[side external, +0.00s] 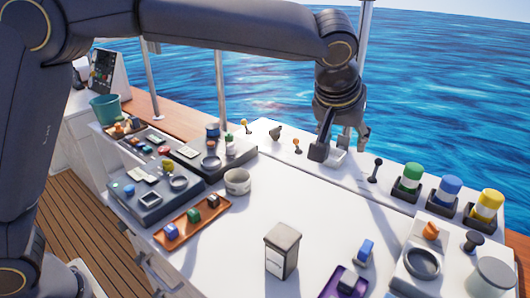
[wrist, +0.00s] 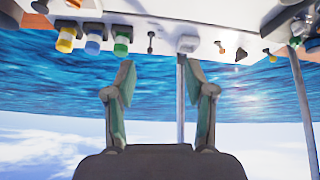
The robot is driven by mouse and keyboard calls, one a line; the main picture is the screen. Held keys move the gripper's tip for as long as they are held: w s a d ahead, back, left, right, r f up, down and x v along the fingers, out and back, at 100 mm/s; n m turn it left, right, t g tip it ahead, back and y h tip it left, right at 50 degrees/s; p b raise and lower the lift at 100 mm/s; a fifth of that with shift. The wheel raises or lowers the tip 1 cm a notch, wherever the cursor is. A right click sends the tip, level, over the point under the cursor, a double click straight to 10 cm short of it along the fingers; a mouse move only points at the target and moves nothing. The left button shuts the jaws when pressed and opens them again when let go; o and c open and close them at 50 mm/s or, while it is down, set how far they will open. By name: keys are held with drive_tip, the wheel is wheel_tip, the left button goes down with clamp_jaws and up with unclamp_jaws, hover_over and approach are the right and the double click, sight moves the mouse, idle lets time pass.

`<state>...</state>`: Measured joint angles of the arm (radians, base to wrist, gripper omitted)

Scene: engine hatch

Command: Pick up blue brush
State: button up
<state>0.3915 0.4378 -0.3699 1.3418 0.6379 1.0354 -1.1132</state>
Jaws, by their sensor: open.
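A small blue block-like thing (side external: 365,250), perhaps the blue brush, sits on the white worktop right of the middle in the side view. Another small blue piece (side external: 171,231) lies in the orange tray at the left. Neither is clear enough to tell as a brush. My gripper (side external: 342,147) is above the far edge of the worktop, well away from both. In the wrist view my gripper (wrist: 159,66) is open, with nothing between its fingers and water behind them. I cannot pick out a brush in the wrist view.
Green, blue and yellow capped cylinders (side external: 450,189) stand along the far right edge. A purple tray (side external: 333,283), a round cup (side external: 237,182) and grey panels (side external: 150,195) are also on the worktop. Its middle is clear.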

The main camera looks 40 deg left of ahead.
drive_tip(key=d+f+m+g, duration=0.1)
drive_tip(key=d+f, duration=0.7)
drive_tip(key=m+g, duration=0.1)
approach(367, 246)
drive_tip(key=x, duration=0.4)
drive_tip(key=shift+d+f, duration=0.1)
drive_tip(key=shift+f, duration=0.15)
drive_tip(key=x, duration=0.5)
drive_tip(key=shift+w+f, duration=0.3)
clamp_jaws()
